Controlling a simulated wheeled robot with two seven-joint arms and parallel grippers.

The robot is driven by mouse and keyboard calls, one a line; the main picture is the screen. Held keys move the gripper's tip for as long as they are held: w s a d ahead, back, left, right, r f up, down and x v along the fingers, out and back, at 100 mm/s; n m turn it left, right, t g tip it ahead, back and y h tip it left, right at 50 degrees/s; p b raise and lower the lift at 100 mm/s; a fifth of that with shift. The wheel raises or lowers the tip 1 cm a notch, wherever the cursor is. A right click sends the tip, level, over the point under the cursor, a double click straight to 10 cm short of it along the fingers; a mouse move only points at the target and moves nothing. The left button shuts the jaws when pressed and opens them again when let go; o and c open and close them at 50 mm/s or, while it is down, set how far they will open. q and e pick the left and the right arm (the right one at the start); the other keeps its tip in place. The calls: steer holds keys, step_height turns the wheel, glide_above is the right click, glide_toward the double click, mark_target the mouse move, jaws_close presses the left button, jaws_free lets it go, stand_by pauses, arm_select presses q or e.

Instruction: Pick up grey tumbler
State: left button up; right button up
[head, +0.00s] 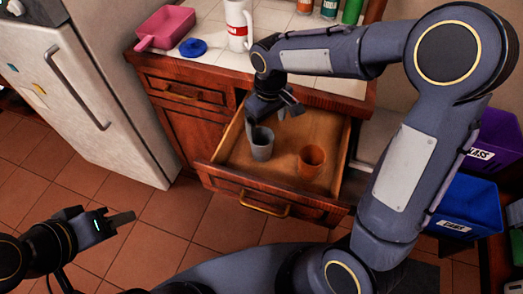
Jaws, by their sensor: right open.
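The grey tumbler (262,147) stands upright in the open drawer (235,170), left of an orange-brown cup. My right gripper (270,116) points down into the drawer from above. It is open, with one finger beside the left part of the tumbler's rim and the other raised to the right, above and behind it. I cannot tell whether the finger touches the tumbler. My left gripper (125,217) is low at the left, over the floor and far from the drawer. Its finger opening is not clear from this angle.
The orange-brown cup (311,161) is in the same drawer. On the counter are a pink pan (166,25), a blue lid (193,47), a white bottle (238,22) and several jars. A fridge (90,90) stands left; purple and blue bins (465,208) stand right.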

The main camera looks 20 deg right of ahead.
mark_target(262, 141)
steer(key=shift+n, duration=0.3)
steer(key=f, duration=0.3)
steer(key=w+f, duration=0.1)
steer(key=f, duration=0.2)
steer(key=a+f, duration=0.1)
steer(key=f, duration=0.2)
steer(key=shift+w+f+b, duration=0.15)
steer(key=shift+f+b, duration=0.15)
steer(key=c, duration=1)
